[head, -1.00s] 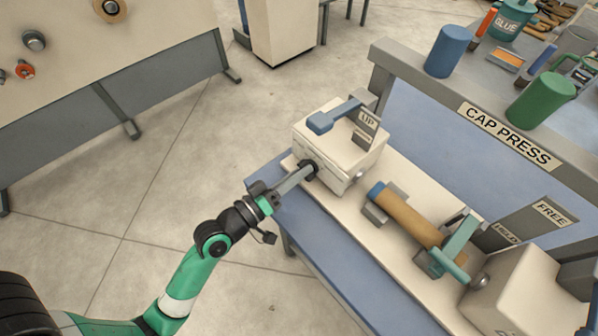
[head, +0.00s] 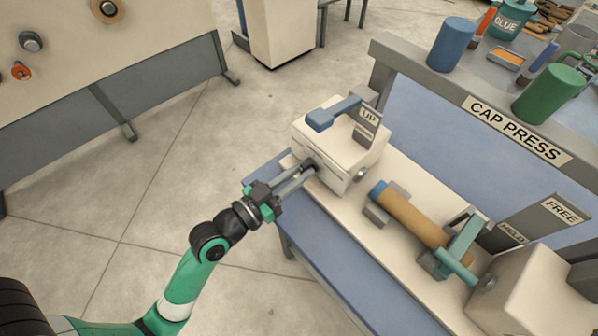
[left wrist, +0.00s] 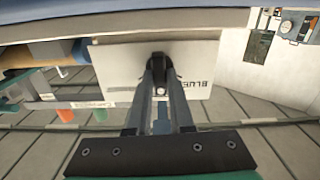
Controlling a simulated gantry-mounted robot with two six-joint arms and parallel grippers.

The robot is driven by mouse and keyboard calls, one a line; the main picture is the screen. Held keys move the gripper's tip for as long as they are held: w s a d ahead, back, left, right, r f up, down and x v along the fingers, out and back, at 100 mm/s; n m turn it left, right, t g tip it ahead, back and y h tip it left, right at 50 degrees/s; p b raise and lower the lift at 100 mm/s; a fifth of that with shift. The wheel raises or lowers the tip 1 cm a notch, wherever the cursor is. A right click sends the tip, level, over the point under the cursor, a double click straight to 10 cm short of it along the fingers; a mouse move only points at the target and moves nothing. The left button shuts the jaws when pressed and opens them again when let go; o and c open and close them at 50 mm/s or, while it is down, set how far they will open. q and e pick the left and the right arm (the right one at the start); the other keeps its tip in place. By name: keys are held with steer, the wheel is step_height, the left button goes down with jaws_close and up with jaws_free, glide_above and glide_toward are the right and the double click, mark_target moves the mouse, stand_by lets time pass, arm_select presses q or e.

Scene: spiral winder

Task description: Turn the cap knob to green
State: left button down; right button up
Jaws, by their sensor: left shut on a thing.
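The cap press (head: 333,150) is a cream box on a long bench fixture, with a blue lever (head: 330,115) on top beside an "UP" sign. The small black cap knob (head: 308,164) is on its front-left face. My left gripper (head: 306,172) comes in from the left and is shut on the knob. In the left wrist view the two fingers (left wrist: 160,82) close on the black knob (left wrist: 159,60) against a pale plate (left wrist: 197,55). The word "BLUE" reads rotated at the plate's right side; no green label can be made out. My right gripper is not in view.
The "CAP PRESS" shelf (head: 400,55) carries blue and green cylinders.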

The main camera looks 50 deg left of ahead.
arm_select(q)
steer(key=shift+m, duration=0.3)
steer(key=c, duration=0.8)
jaws_free()
steer(key=s, duration=1.1)
steer(key=shift+s+d, duration=0.2)
steer(key=shift+s, duration=0.15)
